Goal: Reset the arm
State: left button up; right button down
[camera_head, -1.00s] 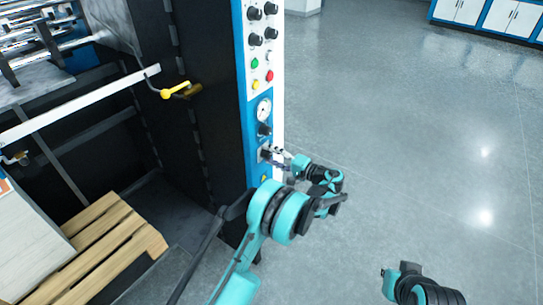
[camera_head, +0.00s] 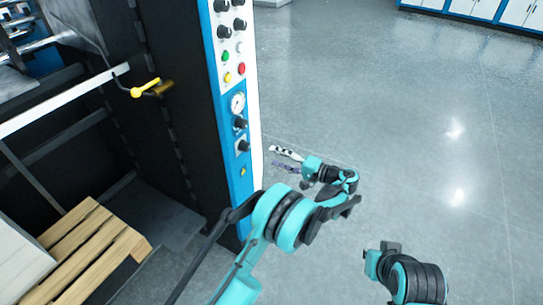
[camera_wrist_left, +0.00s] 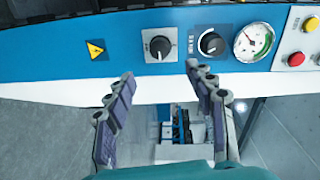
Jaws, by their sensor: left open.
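My left arm comes in from the bottom of the head view, with its left gripper (camera_head: 284,159) beside the control panel (camera_head: 237,165), apart from its right edge. In the left wrist view the left gripper (camera_wrist_left: 157,95) is open and empty, its two fingers spread in front of the blue and white panel (camera_wrist_left: 130,52). A black knob (camera_wrist_left: 160,46) lies beyond the gap between the fingers. My right arm shows in part at the lower right of the head view. Its gripper cannot be made out.
The panel carries several knobs, buttons and a round gauge (camera_head: 237,103). A yellow-handled lever (camera_head: 150,88) sticks out from the black machine side (camera_head: 170,50). A wooden pallet (camera_head: 95,245) lies at lower left. The grey floor (camera_head: 400,110) to the right is clear.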

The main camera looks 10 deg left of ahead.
dwell(0.4)
pick_arm(q)
jog(key=s+a+r+h, duration=0.8)
jog(key=s+a, duration=0.3)
jog(key=s+d+f+h, duration=0.1)
jog(key=s+h, duration=0.1)
jog(key=s, duration=0.5)
jog(key=s+d+f+n+t+h, duration=0.1)
jog(key=s+h, duration=0.2)
jog(key=s, duration=0.4)
jog(key=s+d+f+n+h, duration=0.1)
jog(key=s+f+h, duration=0.1)
jog(key=s, duration=0.6)
jog(key=shift+h, duration=0.6)
